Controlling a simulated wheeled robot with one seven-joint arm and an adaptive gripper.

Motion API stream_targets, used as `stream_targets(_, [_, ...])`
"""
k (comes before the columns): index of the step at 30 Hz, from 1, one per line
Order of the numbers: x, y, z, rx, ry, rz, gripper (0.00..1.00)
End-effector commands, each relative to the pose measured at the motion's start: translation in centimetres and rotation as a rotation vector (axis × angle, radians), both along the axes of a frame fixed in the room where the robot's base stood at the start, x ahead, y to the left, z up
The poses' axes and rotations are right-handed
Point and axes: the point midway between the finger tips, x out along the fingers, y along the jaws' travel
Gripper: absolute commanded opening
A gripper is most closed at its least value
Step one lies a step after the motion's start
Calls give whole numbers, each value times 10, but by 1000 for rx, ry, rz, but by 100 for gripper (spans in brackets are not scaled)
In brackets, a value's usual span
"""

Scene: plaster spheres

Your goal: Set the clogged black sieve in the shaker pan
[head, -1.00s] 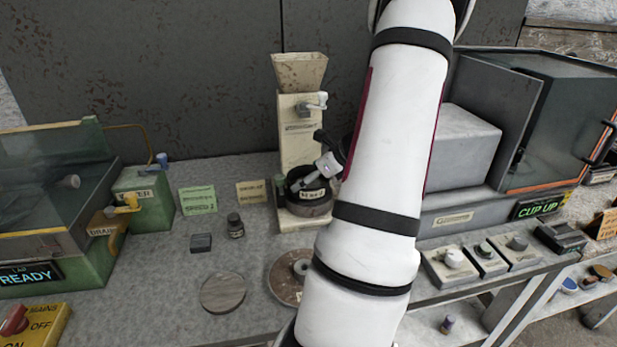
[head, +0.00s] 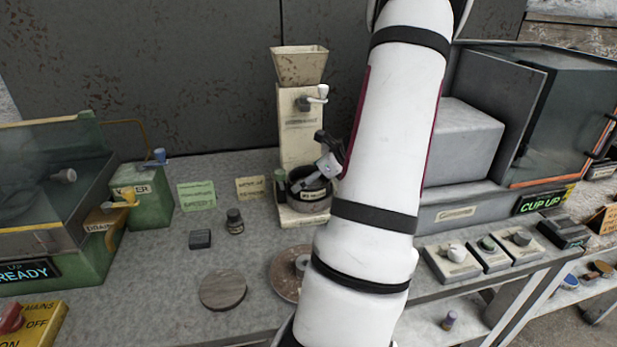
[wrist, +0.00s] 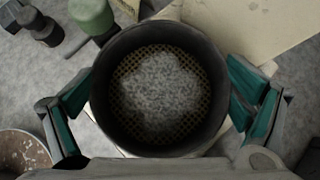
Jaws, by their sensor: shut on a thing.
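The black sieve (wrist: 107,105) fills the middle of the wrist view, with pale powder (wrist: 160,88) clogging much of its mesh. My gripper (wrist: 160,95) is shut around it, with one teal-padded finger on each side. In the head view my gripper (head: 318,178) reaches to the sieve (head: 298,180) at the shaker pan (head: 311,207), on the base of the cream hopper stand. The sieve sits low at the pan, apparently within its rim. Whether it rests on the bottom is hidden. The sieve hides the pan in the wrist view.
The cream hopper stand (head: 299,120) rises just behind the pan. A green cylinder (wrist: 92,14) stands close beside the sieve. A dark bottle (head: 235,222), a small grey block (head: 200,239) and a round disc (head: 222,290) lie to the left. My arm covers the bench to the right.

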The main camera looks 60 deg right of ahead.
Motion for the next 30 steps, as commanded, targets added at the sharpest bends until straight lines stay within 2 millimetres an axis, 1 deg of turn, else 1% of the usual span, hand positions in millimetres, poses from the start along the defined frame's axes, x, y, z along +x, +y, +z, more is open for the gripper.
stream_targets(11, [0,0,-7,1,-1,-1,61])
stream_targets(12, [0,0,-7,0,-1,0,100])
stream_targets(30, [0,0,-6,0,0,0,100])
